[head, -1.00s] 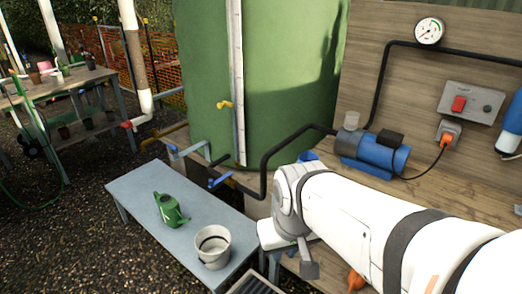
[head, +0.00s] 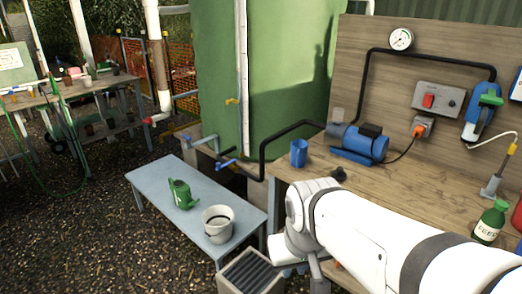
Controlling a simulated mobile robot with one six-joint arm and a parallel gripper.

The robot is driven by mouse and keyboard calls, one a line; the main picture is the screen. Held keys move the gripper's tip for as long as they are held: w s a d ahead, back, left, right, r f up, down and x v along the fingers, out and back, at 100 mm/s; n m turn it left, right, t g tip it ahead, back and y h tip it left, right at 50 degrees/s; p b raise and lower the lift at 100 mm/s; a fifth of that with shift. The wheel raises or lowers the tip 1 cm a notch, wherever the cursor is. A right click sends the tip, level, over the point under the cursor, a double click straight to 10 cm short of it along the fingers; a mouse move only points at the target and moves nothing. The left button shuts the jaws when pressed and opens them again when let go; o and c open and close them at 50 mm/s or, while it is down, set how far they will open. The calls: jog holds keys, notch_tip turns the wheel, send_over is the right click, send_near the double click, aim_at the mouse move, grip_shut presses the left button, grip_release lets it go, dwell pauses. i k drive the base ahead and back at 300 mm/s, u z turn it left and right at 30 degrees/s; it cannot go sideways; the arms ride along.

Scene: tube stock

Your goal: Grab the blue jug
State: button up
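The blue jug (head: 299,153) stands upright on the wooden bench, near its left back edge, beside a blue pump. My white arm reaches in from the lower right, in front of the jug and below it in the picture. A grey part at the arm's far end (head: 318,268) hangs low by the bench's front edge, apart from the jug. The arm hides much of this end, so I cannot make out the fingers or whether they hold anything.
The blue pump (head: 362,144) and black pipe (head: 290,133) are close to the jug. A grey low table (head: 160,170) holds a green watering can (head: 182,194) and a white bucket (head: 217,223). A green bottle (head: 490,222) stands on the bench at right. A slatted crate (head: 250,272) is below.

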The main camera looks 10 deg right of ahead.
aim_at(298, 155)
jog(key=z, duration=0.15)
jog(key=i, duration=0.9)
jog(key=u, duration=0.05)
